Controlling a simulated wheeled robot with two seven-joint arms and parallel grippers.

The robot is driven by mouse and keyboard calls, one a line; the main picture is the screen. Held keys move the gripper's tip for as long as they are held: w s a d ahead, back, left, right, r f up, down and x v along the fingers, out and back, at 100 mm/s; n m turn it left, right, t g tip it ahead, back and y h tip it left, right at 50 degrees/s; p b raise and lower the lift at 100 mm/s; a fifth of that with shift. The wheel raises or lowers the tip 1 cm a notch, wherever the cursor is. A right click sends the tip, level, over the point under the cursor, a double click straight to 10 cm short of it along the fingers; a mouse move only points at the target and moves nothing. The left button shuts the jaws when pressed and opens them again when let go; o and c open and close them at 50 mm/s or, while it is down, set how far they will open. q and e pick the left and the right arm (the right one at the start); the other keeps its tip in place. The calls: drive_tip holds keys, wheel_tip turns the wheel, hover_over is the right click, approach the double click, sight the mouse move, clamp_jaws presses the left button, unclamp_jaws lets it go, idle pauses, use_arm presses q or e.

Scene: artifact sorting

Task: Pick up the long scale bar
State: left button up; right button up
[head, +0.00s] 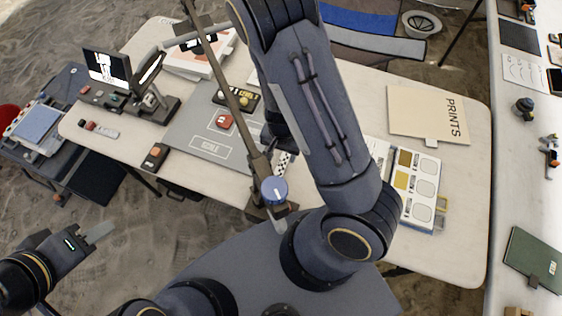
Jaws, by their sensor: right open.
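A black-and-white checkered strip (283,162), which looks like the long scale bar, lies at the right side of the grey mat (185,135). My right arm hides part of it, so its full length cannot be seen. My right gripper (172,43) is at the top left, over the far part of the table, well away from the strip. It is open, with nothing seen between its fingers. My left gripper (102,233) is at the lower left, off the table. Its fingers are seen nearly edge-on, so its opening is unclear.
A lamp-like arm with a blue knob (273,190) stands beside the strip. A red object (224,121) sits on the mat, which has a printed SCALE outline. A small screen (106,67) is at the far left. A PRINTS folder (428,113) and colour chart (413,185) are right.

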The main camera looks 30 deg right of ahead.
sight(283, 162)
drive_tip(key=f, duration=0.5)
drive_tip(key=shift+w+d+f, duration=0.15)
drive_tip(key=shift+d, duration=0.1)
drive_tip(key=shift+c, duration=0.3)
drive_tip(key=c, duration=1)
